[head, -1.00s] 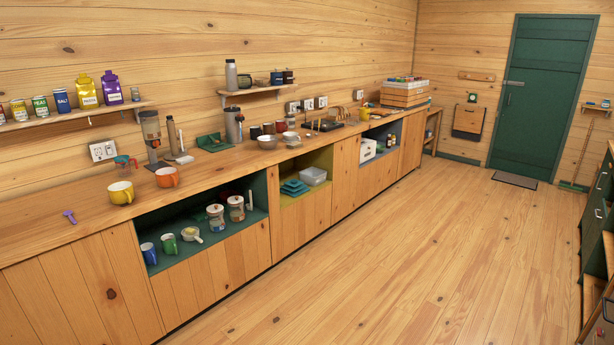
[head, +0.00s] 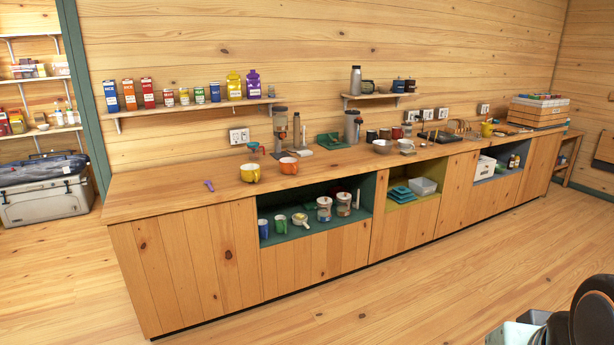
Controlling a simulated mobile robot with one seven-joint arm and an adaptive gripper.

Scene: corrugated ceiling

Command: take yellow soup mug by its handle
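A wide yellow soup mug (head: 250,173) stands upright on the wooden counter (head: 150,202), left of its middle. It is small in the head view, and I cannot make out clearly which way its handle points. A similar orange mug (head: 289,166) stands just to its right, apart from it. My gripper's fingers do not show; only dark rounded parts, seemingly of my arm, show at the bottom right corner, far from the mug.
A small purple item (head: 209,185) lies left of the yellow mug. A coffee grinder (head: 280,128) stands behind the mugs. Below, an open green-lined niche holds mugs and jars (head: 323,209). A wall shelf (head: 195,106) hangs above. The floor (head: 400,300) in front is clear.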

